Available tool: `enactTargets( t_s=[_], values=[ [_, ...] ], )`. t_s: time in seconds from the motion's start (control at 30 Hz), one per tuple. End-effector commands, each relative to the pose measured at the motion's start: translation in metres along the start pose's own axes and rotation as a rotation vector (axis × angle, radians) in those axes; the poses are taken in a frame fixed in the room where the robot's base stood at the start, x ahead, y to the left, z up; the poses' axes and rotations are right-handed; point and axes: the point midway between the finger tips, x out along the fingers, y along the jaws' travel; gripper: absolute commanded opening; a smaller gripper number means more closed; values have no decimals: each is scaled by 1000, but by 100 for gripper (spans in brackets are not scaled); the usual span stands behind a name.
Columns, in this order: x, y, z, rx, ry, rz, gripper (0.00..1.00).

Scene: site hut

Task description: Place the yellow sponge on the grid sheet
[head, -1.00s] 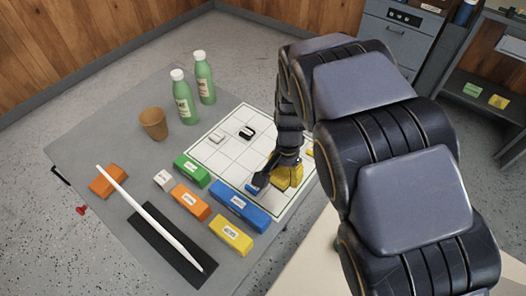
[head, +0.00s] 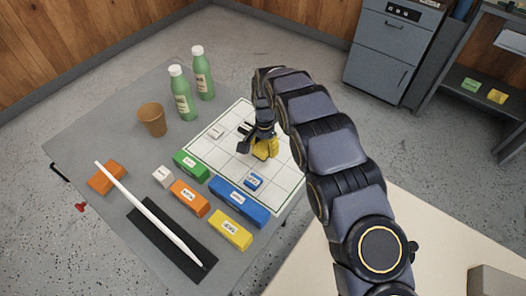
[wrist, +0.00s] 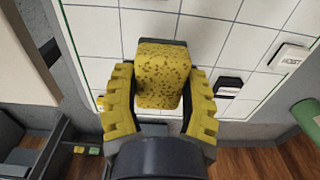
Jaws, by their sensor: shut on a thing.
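The yellow sponge (wrist: 163,75) is speckled and held between the two yellow-padded fingers of my gripper (wrist: 160,95) in the wrist view. In the head view my gripper (head: 259,149) is over the middle of the grid sheet (head: 278,192), a white sheet with thin grid lines and a green border. The sponge is hard to tell from the yellow fingers there. The grid sheet also fills much of the wrist view (wrist: 105,50). I cannot tell whether the sponge touches the sheet.
A small blue block (head: 253,181), a white block (head: 216,132) and a black block (head: 244,129) are on the sheet. Green (head: 191,166), orange (head: 189,198), long blue (head: 239,201) and yellow (head: 230,230) blocks line its near-left side. Two green bottles (head: 183,98) and a brown cup (head: 152,120) stand behind left.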

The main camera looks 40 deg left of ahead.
Motion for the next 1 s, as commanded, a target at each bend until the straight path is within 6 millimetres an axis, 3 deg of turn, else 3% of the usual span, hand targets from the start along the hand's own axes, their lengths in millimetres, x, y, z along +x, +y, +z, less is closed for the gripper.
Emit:
enactTargets(
  t_s=[0.43, 0.63, 1.0],
  values=[
    [23, -14, -13, 2, 2, -3, 21],
    [52, -13, -12, 2, -3, 2, 21],
    [56, -13, -13, 1, -1, 1, 21]
  ],
)
